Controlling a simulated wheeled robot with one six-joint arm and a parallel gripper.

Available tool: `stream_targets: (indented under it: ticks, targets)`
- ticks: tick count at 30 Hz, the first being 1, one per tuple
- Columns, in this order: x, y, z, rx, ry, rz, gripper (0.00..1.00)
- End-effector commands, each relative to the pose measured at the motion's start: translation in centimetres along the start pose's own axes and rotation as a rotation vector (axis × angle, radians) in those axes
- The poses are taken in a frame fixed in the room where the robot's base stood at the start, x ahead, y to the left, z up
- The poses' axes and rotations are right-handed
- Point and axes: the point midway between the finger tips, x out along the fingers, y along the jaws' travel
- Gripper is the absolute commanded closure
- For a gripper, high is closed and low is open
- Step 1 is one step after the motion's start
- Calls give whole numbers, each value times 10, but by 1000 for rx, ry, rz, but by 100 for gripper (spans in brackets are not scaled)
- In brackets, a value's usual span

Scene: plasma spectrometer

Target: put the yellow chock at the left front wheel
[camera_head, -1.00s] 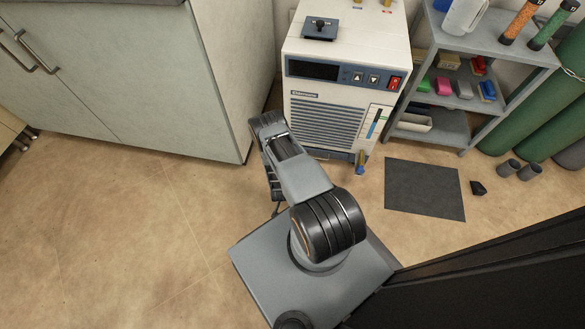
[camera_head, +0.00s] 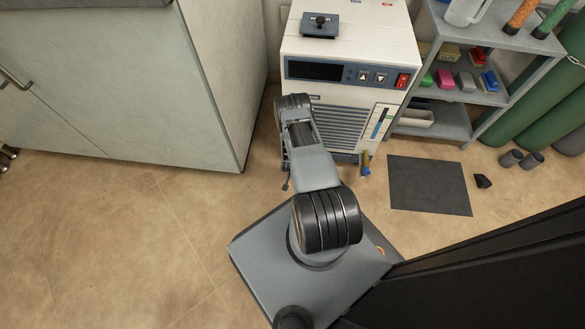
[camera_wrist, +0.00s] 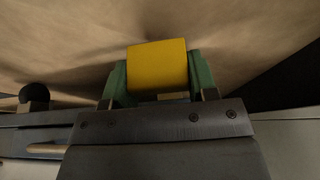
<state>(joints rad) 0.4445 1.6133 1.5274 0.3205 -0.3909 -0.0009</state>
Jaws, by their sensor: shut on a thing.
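The yellow chock (camera_wrist: 158,66) is between the two green fingers of my gripper (camera_wrist: 158,80) in the wrist view, shut on it from both sides. Tan floor shows around and beyond the chock. A dark round shape (camera_wrist: 34,93) at the left of the wrist view may be a wheel; I cannot tell which. In the head view, my arm covers the lower left front of the white chiller (camera_head: 345,75), and its left front wheel is hidden there. My gripper and the chock are also hidden in that view.
A pale cabinet (camera_head: 215,80) stands left of the chiller, with a narrow gap between. A grey shelf rack (camera_head: 455,120) is at the right. A dark mat (camera_head: 428,185) and a small black block (camera_head: 483,181) lie on the floor. The floor at left is clear.

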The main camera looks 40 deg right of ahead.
Motion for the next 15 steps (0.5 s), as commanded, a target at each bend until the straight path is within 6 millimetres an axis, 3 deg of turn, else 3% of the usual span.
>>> stream_targets:
  ticks: [4, 10, 15]
  targets:
    - [4, 3, -9, -2, 4, -2, 77]
    - [36, 4, 5, -1, 0, 0, 77]
    - [36, 4, 5, 0, 1, 0, 77]
